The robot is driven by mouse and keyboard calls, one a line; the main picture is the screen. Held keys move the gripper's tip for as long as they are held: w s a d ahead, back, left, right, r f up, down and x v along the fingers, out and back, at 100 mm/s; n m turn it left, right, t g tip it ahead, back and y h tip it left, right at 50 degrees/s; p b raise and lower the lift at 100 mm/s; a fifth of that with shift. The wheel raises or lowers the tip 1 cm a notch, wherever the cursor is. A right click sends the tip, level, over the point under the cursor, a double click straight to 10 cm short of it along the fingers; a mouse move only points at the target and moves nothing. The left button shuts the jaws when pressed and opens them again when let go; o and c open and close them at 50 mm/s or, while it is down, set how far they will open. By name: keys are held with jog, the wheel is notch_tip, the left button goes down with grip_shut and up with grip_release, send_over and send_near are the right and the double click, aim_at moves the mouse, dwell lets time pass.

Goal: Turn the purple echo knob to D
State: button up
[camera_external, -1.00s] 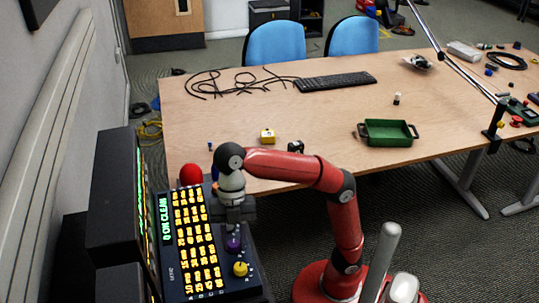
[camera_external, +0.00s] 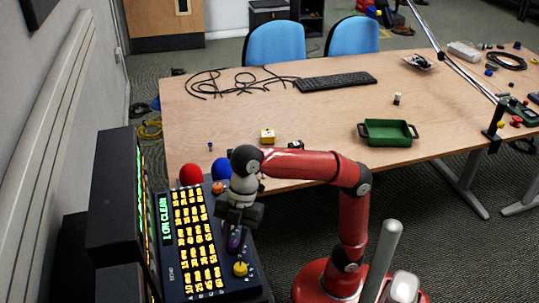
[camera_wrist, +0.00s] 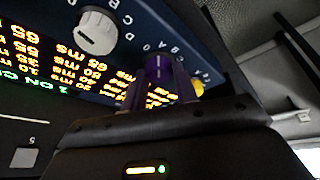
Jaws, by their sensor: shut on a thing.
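The purple echo knob (camera_external: 235,241) is on the dark sloped panel (camera_external: 234,284), just above the yellow knob (camera_external: 240,269). My gripper (camera_external: 234,230) is at the purple knob and shut on it. In the wrist view the purple knob (camera_wrist: 158,68) shows between my two fingers (camera_wrist: 160,90), with small letters printed around it. Its exact pointer direction is hard to tell. The yellow knob also shows in the wrist view (camera_wrist: 197,86), just right of the fingers. The panel's green display (camera_external: 165,219) reads about "1 ON CLEAN".
A white-grey knob (camera_wrist: 97,32) sits close by in the wrist view. A red dome (camera_external: 190,174), a blue dome (camera_external: 221,169) and an orange knob (camera_external: 218,188) are at the panel's far end. The wooden table (camera_external: 330,110) beyond holds a green tray (camera_external: 387,143).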

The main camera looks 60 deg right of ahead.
jog(key=m+t+p, duration=0.1)
jog(key=m, duration=0.2)
jog(key=shift+s+r+m, duration=0.1)
jog(key=shift+r+m, duration=0.05)
jog(key=shift+m, duration=0.25)
jog(key=m+t+p, duration=0.1)
jog(key=m+p, duration=0.1)
jog(key=m, duration=0.1)
jog(key=shift+m+t+h, duration=0.3)
jog(key=shift+t+h, duration=0.1)
jog(key=m, duration=0.2)
jog(key=m+t+h, duration=0.1)
jog(key=m, duration=0.1)
jog(key=m+h+p, duration=0.1)
jog(key=m, duration=0.1)
jog(key=shift+s+a+t, duration=0.1)
jog(key=shift+a+t, duration=0.15)
jog(key=shift+t, duration=0.05)
jog(key=m+h, duration=0.1)
jog(key=m, duration=0.3)
jog(key=shift+a+m+h, duration=0.1)
jog(key=shift+m+h, duration=0.3)
jog(key=m+h, duration=0.1)
jog(key=m, duration=0.3)
jog(key=shift+m+h, duration=0.3)
jog(key=shift+h, duration=0.1)
jog(key=o, duration=1)
jog(key=shift+a, duration=0.1)
